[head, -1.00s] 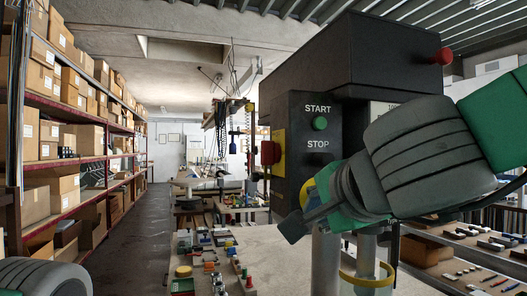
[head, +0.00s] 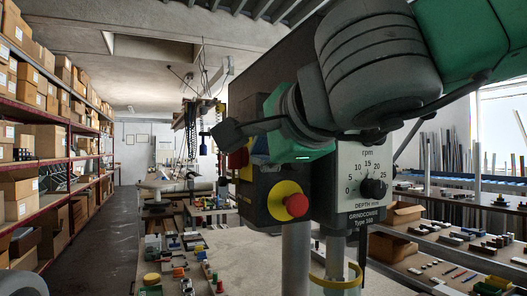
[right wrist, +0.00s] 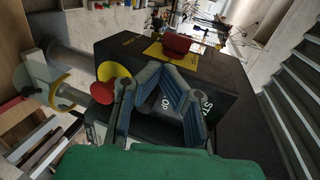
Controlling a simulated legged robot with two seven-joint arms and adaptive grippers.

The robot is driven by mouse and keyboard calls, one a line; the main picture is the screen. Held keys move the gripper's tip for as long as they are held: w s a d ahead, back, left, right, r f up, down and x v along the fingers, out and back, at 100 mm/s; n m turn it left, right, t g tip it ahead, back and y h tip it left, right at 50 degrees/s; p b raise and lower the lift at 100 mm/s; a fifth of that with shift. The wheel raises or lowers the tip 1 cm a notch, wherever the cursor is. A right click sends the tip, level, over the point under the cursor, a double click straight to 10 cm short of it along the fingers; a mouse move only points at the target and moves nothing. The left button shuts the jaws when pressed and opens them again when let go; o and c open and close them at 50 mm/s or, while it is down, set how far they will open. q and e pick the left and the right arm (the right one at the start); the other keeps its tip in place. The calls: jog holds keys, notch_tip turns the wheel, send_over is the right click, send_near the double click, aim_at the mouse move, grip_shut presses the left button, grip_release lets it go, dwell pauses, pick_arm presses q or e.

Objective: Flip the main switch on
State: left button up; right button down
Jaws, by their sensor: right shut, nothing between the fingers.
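The main switch is a red knob on a yellow plate on the left side face of the dark machine head (head: 262,85). In the head view my right gripper partly covers the red knob (head: 238,158). In the right wrist view the red knob (right wrist: 180,44) and its yellow plate (right wrist: 185,62) show clearly, beyond the fingertips. My right gripper (head: 224,133) is shut and empty, in front of the machine's control panel, its fingers pointing left. It also shows in the right wrist view (right wrist: 162,74). I cannot tell whether it touches anything. My left gripper is out of view.
A red mushroom button (head: 296,205) on a yellow disc sits low on the machine, near my right gripper. A black dial (head: 373,188) is on the front. The bench (head: 255,262) holds several small parts. Box shelves (head: 50,165) line the left beside an open aisle.

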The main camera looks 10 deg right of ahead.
aim_at(234, 166)
jog(key=x, duration=0.6)
jog(key=r+x, duration=0.1)
jog(key=x, duration=0.3)
jog(key=shift+w+a+p, duration=0.1)
jog(key=shift+w+p, duration=0.1)
jog(key=shift+p, duration=0.1)
